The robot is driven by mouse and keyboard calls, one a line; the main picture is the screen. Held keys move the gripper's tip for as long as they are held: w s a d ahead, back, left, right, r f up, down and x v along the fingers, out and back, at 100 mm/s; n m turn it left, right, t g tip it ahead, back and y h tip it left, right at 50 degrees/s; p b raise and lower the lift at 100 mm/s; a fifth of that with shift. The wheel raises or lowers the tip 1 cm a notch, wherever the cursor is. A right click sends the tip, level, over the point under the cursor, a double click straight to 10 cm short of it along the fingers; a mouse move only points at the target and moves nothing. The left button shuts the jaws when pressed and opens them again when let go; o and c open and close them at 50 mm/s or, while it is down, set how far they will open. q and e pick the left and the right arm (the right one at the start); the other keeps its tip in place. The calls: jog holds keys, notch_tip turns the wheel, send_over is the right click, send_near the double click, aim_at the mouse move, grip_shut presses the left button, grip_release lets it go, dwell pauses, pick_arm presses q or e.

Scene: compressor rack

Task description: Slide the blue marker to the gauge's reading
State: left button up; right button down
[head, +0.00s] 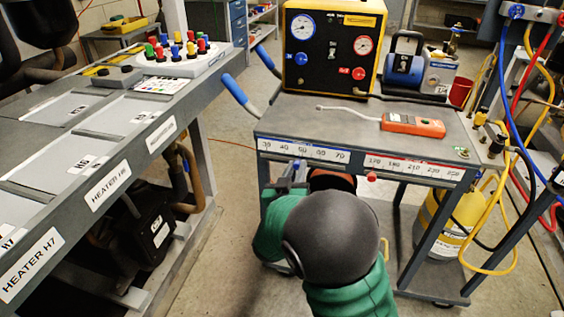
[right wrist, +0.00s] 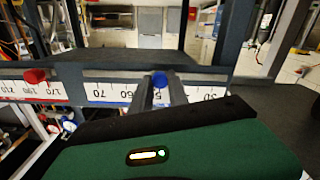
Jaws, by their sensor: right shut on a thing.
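The blue marker (head: 297,163) sits on the front edge of the grey cart, below the blue-edged scale (head: 303,150) numbered 30 to 70. In the right wrist view the blue marker (right wrist: 160,80) is between the fingertips, around the 50 label, with the scale upside down. My right gripper (head: 290,172) is shut on the marker; my forearm hides part of the area below. The blue-rimmed gauge (head: 303,26) is on the yellow-edged black panel; its needle is too small to read surely. My left gripper is not in view.
A red marker (head: 372,176) sits under the red scale (head: 412,168) to the right. A red-rimmed gauge (head: 363,45) is also on the panel. An orange meter (head: 412,124) lies on the cart top (head: 275,122). A heater bench (head: 85,150) stands left, with hoses at the right.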

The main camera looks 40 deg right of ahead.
jog(key=shift+s+d+f, duration=0.15)
jog(key=shift+s+d, duration=0.1)
jog(key=shift+s, duration=0.05)
jog(key=c, duration=1.6)
grip_release()
jog(key=o, duration=0.3)
jog(key=shift+w, duration=0.1)
jog(key=shift+o, duration=0.2)
jog(key=shift+d, duration=0.1)
jog(key=p+v, duration=1)
jog(key=v, duration=0.7)
